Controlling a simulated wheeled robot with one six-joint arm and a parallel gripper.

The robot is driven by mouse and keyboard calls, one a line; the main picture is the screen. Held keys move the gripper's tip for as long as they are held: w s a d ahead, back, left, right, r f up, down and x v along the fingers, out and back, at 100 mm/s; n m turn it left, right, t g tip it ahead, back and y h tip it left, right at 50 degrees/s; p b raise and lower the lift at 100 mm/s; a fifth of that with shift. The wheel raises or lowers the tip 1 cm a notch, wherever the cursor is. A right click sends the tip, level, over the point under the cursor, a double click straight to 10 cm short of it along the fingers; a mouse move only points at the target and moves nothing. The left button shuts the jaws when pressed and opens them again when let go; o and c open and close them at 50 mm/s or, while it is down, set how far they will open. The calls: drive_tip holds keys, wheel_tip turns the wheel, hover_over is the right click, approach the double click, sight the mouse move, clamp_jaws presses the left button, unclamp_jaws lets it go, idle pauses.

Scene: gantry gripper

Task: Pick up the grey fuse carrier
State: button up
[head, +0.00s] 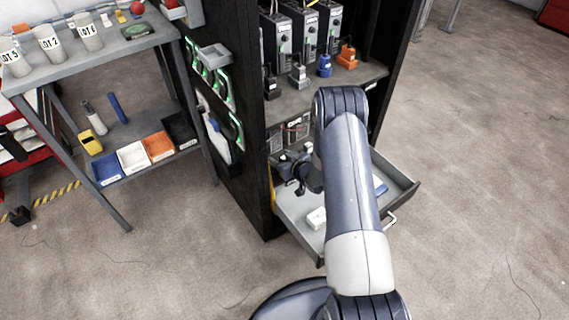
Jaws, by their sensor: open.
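A grey fuse carrier (298,78) stands on the cabinet shelf, between a black one (271,88) on its left and a blue one (324,66) on its right. An orange one (346,57) stands further right. My gripper (303,188) is open, over the open drawer, below the shelf and apart from the grey carrier. It is small and partly dark in the view, and I see nothing in its jaws.
The open drawer (403,177) holds a white item (316,218) and a blue item (380,186). Grey modules (280,36) stand behind the carriers. My arm covers part of the shelf and drawer.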

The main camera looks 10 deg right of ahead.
drive_tip(key=shift+c, duration=0.2)
clamp_jaws()
wheel_tip(320, 180, up, 10)
drive_tip(key=p, duration=0.2)
idle(0.5)
